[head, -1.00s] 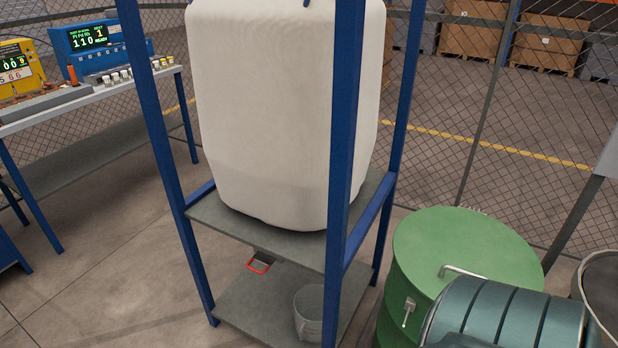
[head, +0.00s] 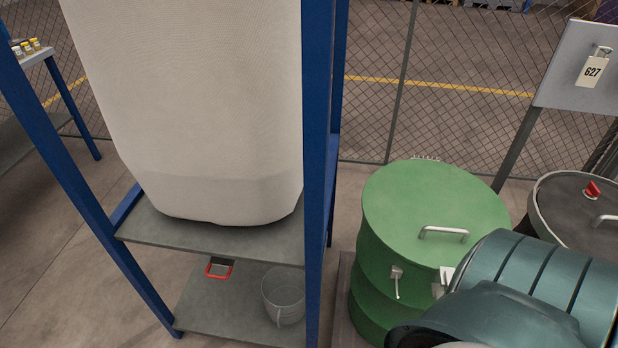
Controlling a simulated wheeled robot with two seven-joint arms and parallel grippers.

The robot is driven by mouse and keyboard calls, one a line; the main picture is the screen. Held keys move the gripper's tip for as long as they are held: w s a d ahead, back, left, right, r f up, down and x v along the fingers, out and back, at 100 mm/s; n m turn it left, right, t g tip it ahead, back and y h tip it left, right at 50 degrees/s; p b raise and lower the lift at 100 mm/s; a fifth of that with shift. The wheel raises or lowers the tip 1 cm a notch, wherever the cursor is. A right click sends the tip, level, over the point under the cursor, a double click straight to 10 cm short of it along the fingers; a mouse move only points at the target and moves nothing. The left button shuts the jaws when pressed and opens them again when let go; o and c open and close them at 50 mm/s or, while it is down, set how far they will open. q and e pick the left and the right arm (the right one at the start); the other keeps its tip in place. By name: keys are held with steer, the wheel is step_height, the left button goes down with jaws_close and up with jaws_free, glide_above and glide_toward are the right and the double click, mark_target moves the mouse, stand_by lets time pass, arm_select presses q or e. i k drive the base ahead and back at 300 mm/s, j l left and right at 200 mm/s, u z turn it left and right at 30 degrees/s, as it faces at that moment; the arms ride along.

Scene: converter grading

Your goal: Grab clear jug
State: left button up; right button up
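A translucent grey jug (head: 284,296) stands upright on the lower shelf of the blue-framed rack, under the big white bag. Neither gripper is in view. A dark teal, ribbed part of my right arm (head: 545,285) fills the lower right corner, but its gripper is not visible.
The white bulk bag (head: 190,110) rests on the rack's upper shelf (head: 160,228). Open floor lies at left.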

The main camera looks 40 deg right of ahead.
mark_target(283, 288)
steer(key=i+z, duration=0.2)
steer(key=z, duration=0.2)
steer(key=i+z, duration=0.25)
steer(key=z, duration=0.2)
steer(key=i+z, duration=0.2)
steer(key=z, duration=0.2)
steer(key=i+j+z, duration=0.15)
steer(key=z, duration=0.3)
steer(key=i, duration=0.05)
